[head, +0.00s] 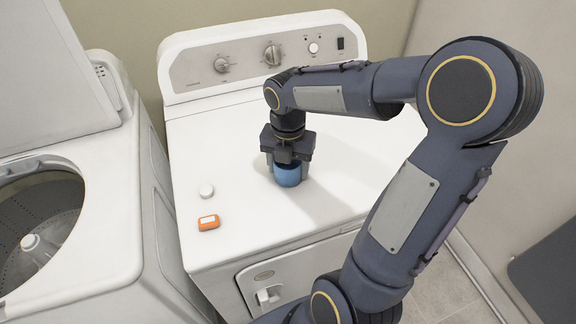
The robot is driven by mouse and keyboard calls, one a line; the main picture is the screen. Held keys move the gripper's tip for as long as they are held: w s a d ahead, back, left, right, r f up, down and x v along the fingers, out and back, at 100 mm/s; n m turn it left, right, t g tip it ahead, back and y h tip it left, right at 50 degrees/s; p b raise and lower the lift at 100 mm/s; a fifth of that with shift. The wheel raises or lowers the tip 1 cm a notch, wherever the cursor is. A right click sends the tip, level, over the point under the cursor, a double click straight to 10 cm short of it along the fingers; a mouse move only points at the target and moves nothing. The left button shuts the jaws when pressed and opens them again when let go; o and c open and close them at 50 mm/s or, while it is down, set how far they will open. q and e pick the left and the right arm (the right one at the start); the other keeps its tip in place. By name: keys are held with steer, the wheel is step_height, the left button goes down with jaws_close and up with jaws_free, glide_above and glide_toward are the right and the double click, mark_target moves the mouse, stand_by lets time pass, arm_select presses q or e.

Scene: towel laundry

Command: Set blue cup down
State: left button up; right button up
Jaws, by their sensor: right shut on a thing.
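The blue cup (287,175) is upright at the top of the white dryer (350,205), near the middle of its surface. My right gripper (287,160) points down over the cup and is shut on its upper part. The fingers and palm hide much of the cup's rim. The cup's base looks at or very near the dryer top; I cannot tell whether it touches. My left gripper is not in view.
An open top-loading washer (100,225) stands at the left. The dryer's control panel (265,55) rises behind. The dryer top's right side is clear.

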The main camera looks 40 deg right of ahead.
steer(key=shift+f, duration=0.2)
steer(key=o, duration=0.9)
steer(key=shift+o, duration=0.2)
step_height(320, 180, up, 11)
steer(key=p, duration=0.1)
steer(key=s+a+f+m+t+y, duration=0.2)
steer(key=s+a+m, duration=0.3)
steer(key=m, duration=0.8)
steer(key=s+a+f+m+t+y, duration=0.1)
steer(key=s+a+f+m+t, duration=0.2)
steer(key=m, duration=1.1)
steer(key=shift+s+a+t+y, duration=0.35)
steer(key=shift+s+a, duration=0.85)
steer(key=shift+s, duration=1.5)
